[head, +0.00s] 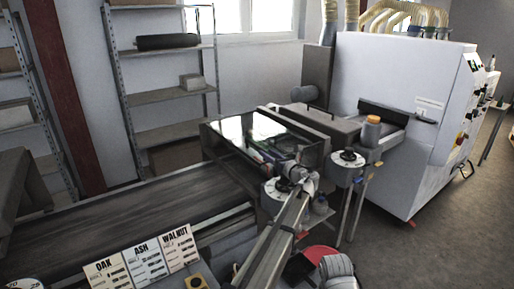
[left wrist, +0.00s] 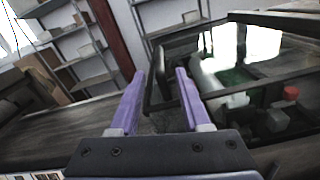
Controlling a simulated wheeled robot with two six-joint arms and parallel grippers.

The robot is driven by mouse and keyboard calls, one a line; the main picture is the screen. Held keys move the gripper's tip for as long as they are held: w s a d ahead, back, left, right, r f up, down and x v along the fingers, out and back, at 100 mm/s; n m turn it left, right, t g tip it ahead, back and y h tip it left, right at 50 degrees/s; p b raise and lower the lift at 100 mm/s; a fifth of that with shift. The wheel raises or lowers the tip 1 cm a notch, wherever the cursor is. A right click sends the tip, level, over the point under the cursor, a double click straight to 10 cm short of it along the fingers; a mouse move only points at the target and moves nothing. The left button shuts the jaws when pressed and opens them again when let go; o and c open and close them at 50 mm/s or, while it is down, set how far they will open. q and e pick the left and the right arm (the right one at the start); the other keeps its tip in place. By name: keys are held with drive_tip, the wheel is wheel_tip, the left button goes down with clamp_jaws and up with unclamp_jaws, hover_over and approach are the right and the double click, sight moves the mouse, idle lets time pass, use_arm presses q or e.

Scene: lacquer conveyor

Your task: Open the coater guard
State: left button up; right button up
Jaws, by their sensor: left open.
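The coater guard (head: 240,131) is a dark-framed box with glossy see-through panels over the far end of the conveyor. It looks lowered. My left gripper (head: 272,166) is at the guard's near side in the head view, its fingers partly lost against the machine. In the left wrist view its two purple fingers (left wrist: 160,72) are apart with nothing gripped. A dark end bar of the guard (left wrist: 166,48) shows between and beyond the fingertips; contact cannot be told. My right gripper is not in view.
The dark conveyor belt (head: 120,215) runs to the left of the guard. OAK, ASH and WALNUT cards (head: 143,262) stand in front. A large white machine (head: 385,90) is at the right, and shelves (head: 170,95) stand behind. Bottles show behind the guard's panel in the left wrist view.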

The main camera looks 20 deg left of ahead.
sight(258, 147)
use_arm(q)
drive_tip(key=x, duration=0.7)
drive_tip(key=shift+w+a, duration=0.25)
drive_tip(key=shift+a, duration=0.1)
drive_tip(key=shift+c, duration=0.2)
clamp_jaws()
drive_tip(key=shift+s, duration=0.1)
idle(0.8)
